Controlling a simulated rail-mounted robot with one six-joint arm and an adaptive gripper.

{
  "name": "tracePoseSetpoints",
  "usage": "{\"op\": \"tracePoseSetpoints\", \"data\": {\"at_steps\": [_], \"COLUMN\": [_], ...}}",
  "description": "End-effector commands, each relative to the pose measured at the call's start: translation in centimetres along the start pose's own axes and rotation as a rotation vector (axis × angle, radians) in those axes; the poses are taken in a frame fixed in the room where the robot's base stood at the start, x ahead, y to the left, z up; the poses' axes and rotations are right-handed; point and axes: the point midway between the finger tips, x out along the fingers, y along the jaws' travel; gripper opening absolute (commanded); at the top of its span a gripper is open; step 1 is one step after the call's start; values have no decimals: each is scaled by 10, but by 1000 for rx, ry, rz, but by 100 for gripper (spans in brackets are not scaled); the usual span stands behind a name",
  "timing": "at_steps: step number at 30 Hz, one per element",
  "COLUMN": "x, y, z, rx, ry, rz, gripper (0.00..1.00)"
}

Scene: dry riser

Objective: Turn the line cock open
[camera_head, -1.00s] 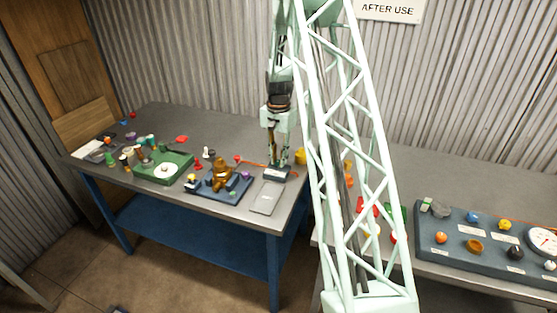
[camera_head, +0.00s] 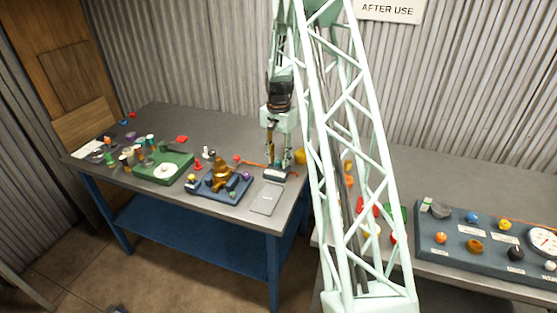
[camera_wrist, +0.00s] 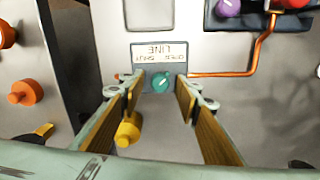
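The line cock is a teal knob (camera_wrist: 162,82) with a pale mark on its face, in the wrist view. It sits by a small plate (camera_wrist: 160,53) lettered LINE, with smaller words, upside down in this view. My gripper (camera_wrist: 160,80) has its two fingers apart, one on each side of the knob. A gap shows on both sides, so it does not appear gripped.
A copper pipe (camera_wrist: 245,66) runs right from the plate. A yellow knob (camera_wrist: 128,130) lies close to the left finger. Orange knobs (camera_wrist: 26,93) stand farther left. In the head view a grey plate (camera_head: 267,198) and a brass fitting (camera_head: 222,178) are nearby on the bench.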

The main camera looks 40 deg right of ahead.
Motion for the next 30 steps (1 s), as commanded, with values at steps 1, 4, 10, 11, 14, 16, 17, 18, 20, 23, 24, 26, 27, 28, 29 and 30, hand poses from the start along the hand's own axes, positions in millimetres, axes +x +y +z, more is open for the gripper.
{"op": "tracePoseSetpoints", "data": {"at_steps": [1, 4, 10, 11, 14, 16, 17, 18, 20, 23, 24, 26, 27, 28, 29, 30], "x": [-1, -4, -19, -22, -33, -43, -48, -53, -62, -77, -83, -91, -95, -99, -102, -106], "y": [0, 0, 0, 0, -1, 0, 0, 0, 0, 0, 0, 0, 0, 0, 0, 0], "z": [0, 0, -1, -1, -1, -1, -1, -1, 0, -1, -1, -1, -1, -1, -1, 0], "rx": [0, 0, 0, 0, 0, 0, 0, 0, 0, 0, 0, 0, 0, 0, 0, 0], "ry": [0, 1, 2, 2, 2, 2, 2, 3, 2, 2, 2, 2, 2, 2, 2, 1], "rz": [0, -1, -1, -1, -2, -1, -2, -2, -1, -2, -2, -1, -2, -2, -1, -1], "gripper": [30, 30, 30, 30, 30, 30, 30, 30, 30, 30, 30, 30, 30, 30, 30, 30]}}
